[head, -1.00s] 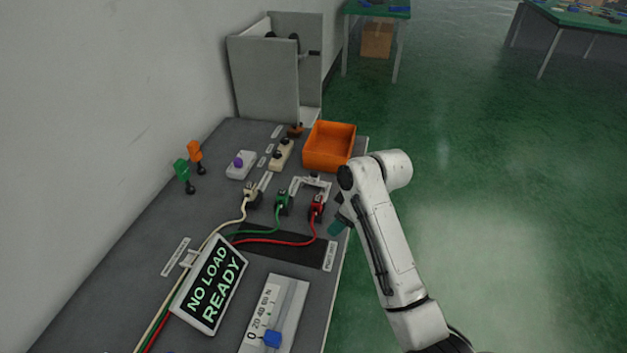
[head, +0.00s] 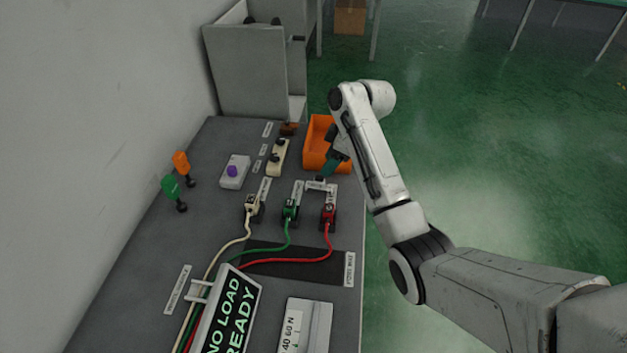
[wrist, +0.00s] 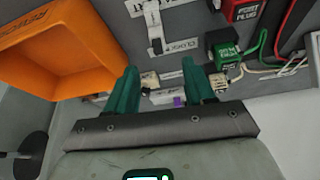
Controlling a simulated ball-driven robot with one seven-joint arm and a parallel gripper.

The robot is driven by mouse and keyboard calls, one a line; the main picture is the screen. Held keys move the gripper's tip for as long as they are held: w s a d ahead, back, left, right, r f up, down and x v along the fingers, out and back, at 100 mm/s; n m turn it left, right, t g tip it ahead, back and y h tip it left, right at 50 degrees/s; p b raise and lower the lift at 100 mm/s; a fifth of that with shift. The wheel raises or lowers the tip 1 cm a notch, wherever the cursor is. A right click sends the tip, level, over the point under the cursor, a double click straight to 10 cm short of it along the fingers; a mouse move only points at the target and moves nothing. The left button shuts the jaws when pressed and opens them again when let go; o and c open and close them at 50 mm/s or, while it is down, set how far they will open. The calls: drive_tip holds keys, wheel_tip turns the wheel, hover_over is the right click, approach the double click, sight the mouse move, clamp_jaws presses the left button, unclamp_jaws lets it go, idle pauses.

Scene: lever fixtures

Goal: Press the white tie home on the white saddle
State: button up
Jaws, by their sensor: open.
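The white saddle appears to be the cream block (head: 252,206) at the end of the cream cable, left of the green and red ones. It shows in the wrist view right of the fingers (wrist: 226,80). The white tie is too small to tell apart from it, and I cannot see whether it is seated. My gripper (head: 328,170) has teal fingers and hangs near the front of the orange bin, right of and beyond the cream block. In the wrist view the fingers (wrist: 160,66) stand apart with nothing held between them.
Green (head: 290,208) and red (head: 328,212) blocks with cables stand to the right, with a white bracket (head: 318,187) behind. An orange bin (head: 317,128), a cream lever fixture (head: 277,157) and a purple-button box (head: 234,172) lie beyond. A display (head: 232,312) stands in front.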

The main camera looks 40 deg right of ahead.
sight(320, 180)
drive_tip(key=x, duration=0.4)
drive_tip(key=shift+f, duration=0.1)
drive_tip(key=shift+s+d+p+x, duration=0.15)
drive_tip(key=shift+p+x, duration=0.1)
drive_tip(key=shift+x, duration=1.05)
drive_tip(key=shift+s+d+p+x, duration=0.1)
drive_tip(key=shift+d+p+x, duration=0.1)
drive_tip(key=shift+x, duration=1.15)
drive_tip(key=shift+f, duration=0.1)
drive_tip(key=shift+c, duration=0.2)
clamp_jaws()
